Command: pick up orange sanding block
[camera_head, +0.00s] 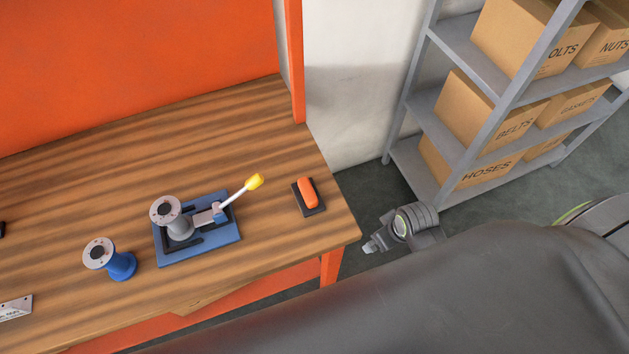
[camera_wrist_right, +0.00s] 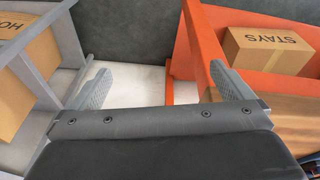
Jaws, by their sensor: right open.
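The orange sanding block (camera_head: 309,192) lies on a dark base near the right end of the wooden workbench (camera_head: 110,165). My right gripper (camera_head: 371,246) is off the bench's right end, to the right of and below the block in the head view, apart from it. In the right wrist view its two fingers (camera_wrist_right: 161,84) are spread wide with nothing between them. The sanding block cannot be made out in the wrist view. My left gripper is not in view.
A blue-based fixture (camera_head: 225,249) with a yellow-tipped lever (camera_head: 254,182) stands left of the block. A blue and grey flanged part (camera_head: 122,266) is further left. A grey shelf (camera_head: 415,177) with labelled boxes stands right. A STAYS box (camera_wrist_right: 268,50) shows beyond the orange frame.

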